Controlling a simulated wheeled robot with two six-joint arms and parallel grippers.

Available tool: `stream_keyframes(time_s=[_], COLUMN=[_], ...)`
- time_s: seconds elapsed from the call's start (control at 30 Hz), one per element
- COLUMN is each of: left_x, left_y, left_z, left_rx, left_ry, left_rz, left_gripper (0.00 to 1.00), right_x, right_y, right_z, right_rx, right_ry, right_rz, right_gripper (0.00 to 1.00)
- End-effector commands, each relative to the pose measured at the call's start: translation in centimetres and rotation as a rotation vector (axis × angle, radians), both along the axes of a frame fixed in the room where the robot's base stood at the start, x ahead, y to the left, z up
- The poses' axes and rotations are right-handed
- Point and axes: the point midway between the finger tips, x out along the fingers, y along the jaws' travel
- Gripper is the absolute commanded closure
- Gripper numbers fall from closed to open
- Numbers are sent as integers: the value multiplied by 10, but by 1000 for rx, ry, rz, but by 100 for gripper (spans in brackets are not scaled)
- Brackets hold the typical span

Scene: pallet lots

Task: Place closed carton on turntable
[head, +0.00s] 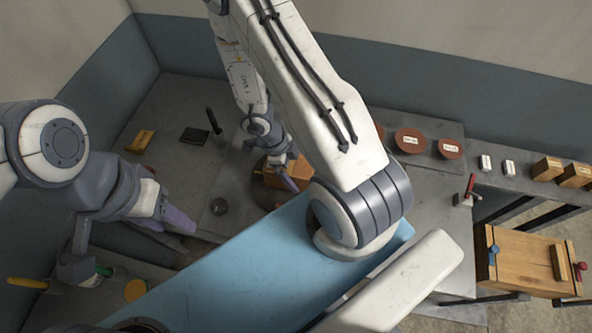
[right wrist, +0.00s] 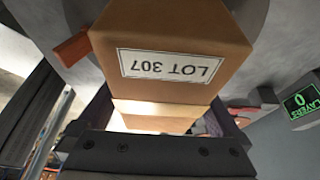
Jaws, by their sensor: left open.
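A brown carton (head: 272,178) sits at the middle of the head view, partly hidden by my right arm. In the right wrist view the carton (right wrist: 165,40) is close up, with a white "LOT 307" label upside down. My right gripper (right wrist: 165,118) has its fingers on either side of the carton's lower part; I cannot tell whether they press on it. In the head view the right gripper (head: 290,175) is mostly hidden. My left gripper (head: 178,220) is open and empty at the left, apart from the carton. I cannot make out the turntable for sure.
A yellow block (head: 140,141), a black pad (head: 194,136) and a dark cup (head: 219,206) are on the grey surface. Red round discs (head: 412,140) and small boxes (head: 546,169) line the right bench. A wooden crate (head: 515,262) stands right. A screen (right wrist: 301,104) reads "LAYERS 0".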

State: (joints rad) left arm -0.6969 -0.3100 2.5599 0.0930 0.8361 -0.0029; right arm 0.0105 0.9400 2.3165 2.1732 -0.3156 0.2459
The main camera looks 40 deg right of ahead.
Motion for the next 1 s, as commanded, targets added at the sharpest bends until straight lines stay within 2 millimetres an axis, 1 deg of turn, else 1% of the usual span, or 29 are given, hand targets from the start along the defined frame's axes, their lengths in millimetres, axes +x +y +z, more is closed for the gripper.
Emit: stream_keyframes(time_s=[0.13,0.23,0.37,0.47,0.6,0.7,0.83,1.0], left_x=[0,0,0,0,0,0,0,0], left_y=[0,0,0,0,0,0,0,0], left_z=[1,6,18,26,30,30,29,29], left_rx=[0,0,0,0,0,0,0,0], left_ry=[0,0,0,0,0,0,0,0], left_rz=[0,-1,-2,-4,-5,-5,-5,-5], left_gripper=[50,50,50,50,50,50,50,50], right_x=[0,3,9,16,25,29,34,35], right_y=[0,1,7,12,20,25,29,31], right_z=[2,11,31,52,78,93,107,114], right_rx=[0,-1,0,0,0,-1,-1,-1], right_ry=[-1,-4,-5,-8,-8,-6,-5,-2], right_rz=[0,0,2,1,1,2,2,1], right_gripper=[0,0,0,0,0,0,0,0])
